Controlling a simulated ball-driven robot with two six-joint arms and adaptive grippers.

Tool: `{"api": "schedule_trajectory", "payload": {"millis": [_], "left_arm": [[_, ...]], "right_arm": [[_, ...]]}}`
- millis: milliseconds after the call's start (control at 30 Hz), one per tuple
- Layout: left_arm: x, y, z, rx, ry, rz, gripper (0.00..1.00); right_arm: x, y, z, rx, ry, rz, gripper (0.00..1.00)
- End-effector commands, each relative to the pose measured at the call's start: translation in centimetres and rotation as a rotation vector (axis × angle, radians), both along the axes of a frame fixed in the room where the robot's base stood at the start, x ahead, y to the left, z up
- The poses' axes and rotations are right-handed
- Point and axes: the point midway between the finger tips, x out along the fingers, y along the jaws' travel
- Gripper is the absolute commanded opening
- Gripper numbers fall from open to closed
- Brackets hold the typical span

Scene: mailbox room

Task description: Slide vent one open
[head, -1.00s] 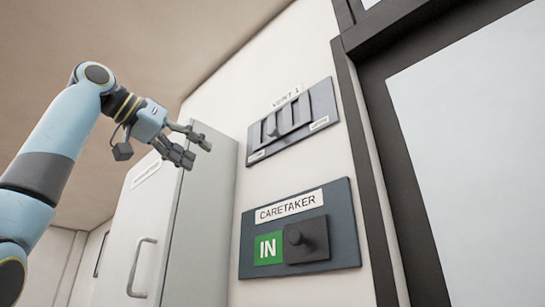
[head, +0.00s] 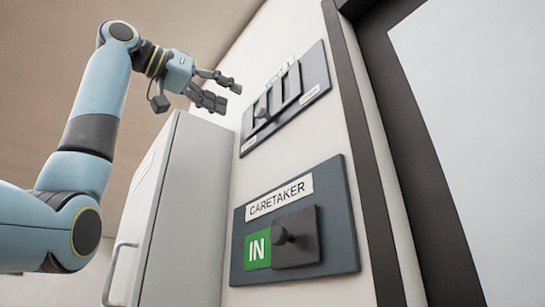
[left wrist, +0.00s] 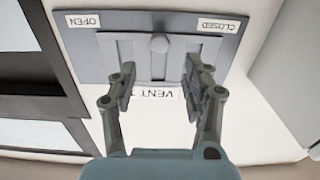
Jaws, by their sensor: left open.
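The vent one panel (head: 316,62) is a dark grey plate high on the wall, with a lighter sliding plate and a round knob (head: 262,112). In the left wrist view the panel (left wrist: 82,45) appears upside down, with OPEN at left, CLOSED at right and the knob (left wrist: 159,43) between them. My left gripper (head: 230,96) is open and empty, just left of the panel in the head view. In the left wrist view its fingers (left wrist: 160,66) frame the area below the knob, one to each side. No contact shows. My right gripper is out of view.
A CARETAKER panel (head: 340,225) with a green IN sign and a dark knobbed slider is mounted below the vent. A white cabinet (head: 185,215) stands at left, under my left arm. A dark door frame (head: 400,130) rises at right.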

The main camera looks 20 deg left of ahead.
Motion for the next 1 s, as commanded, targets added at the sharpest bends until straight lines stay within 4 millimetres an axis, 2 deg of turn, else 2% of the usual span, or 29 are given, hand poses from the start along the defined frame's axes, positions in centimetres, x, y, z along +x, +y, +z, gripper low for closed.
{"api": "schedule_trajectory", "payload": {"millis": [300, 500, 667, 900, 1000], "left_arm": [[4.8, -3.9, 0.4, -0.001, 0.004, -0.005, 0.49], [7.1, -5.6, 0.2, 0.0, 0.003, -0.004, 0.49], [7.8, -6.1, 0.0, 0.0, 0.001, 0.0, 0.49], [7.9, -6.1, -0.1, 0.0, 0.001, 0.0, 0.49], [7.9, -6.1, -0.1, 0.0, 0.001, -0.001, 0.38]], "right_arm": [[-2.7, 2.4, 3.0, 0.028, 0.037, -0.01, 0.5], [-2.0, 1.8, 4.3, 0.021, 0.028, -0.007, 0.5], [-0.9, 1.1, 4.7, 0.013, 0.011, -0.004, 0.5], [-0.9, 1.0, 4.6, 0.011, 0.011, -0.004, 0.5], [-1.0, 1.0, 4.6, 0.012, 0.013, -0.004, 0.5]]}}
